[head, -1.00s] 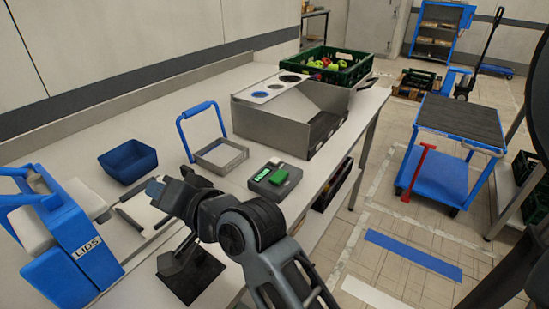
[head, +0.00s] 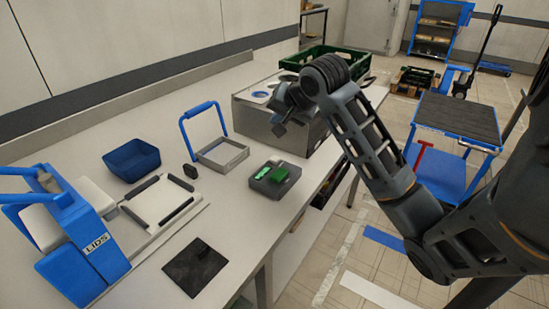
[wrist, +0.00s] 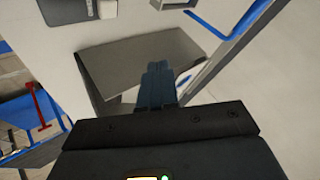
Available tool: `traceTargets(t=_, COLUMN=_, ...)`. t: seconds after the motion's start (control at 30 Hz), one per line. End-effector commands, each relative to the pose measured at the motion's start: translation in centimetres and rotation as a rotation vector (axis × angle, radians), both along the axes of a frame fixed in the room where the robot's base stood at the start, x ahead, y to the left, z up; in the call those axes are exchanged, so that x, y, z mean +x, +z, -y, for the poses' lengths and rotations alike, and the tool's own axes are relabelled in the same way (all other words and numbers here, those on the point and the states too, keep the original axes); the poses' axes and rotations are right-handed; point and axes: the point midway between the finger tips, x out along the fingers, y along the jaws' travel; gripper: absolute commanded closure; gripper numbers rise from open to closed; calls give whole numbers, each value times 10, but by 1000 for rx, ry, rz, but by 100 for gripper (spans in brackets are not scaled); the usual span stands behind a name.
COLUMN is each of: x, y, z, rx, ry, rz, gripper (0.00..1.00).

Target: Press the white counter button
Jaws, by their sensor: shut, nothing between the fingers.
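The counter (head: 275,178) is a dark grey box on the worktop with a green display and a green block on top. A grey box in the wrist view (wrist: 68,10) looks like the counter, cut off by the top edge. My gripper (head: 279,129) is over the grey metal box, up and to the right of the counter and apart from it. Its fingers (wrist: 157,85) are shut and empty in the wrist view, in front of the metal box.
The grey metal box (head: 257,120) stands behind the counter. A grey tray with a blue handle (head: 222,156), a blue bin (head: 131,160) and a blue lid press (head: 80,253) stand to the left. A dark mat (head: 195,267) lies at the front. A green crate (head: 348,64) is at the back.

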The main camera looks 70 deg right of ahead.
Motion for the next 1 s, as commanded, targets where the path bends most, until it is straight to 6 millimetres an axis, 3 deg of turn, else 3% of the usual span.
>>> traceTargets(t=0.37, x=1, y=-5, z=0, rx=-1, ry=2, rz=1, gripper=100)
traceTargets(t=1.0, x=1, y=-80, z=-1, rx=0, ry=1, rz=4, gripper=100)
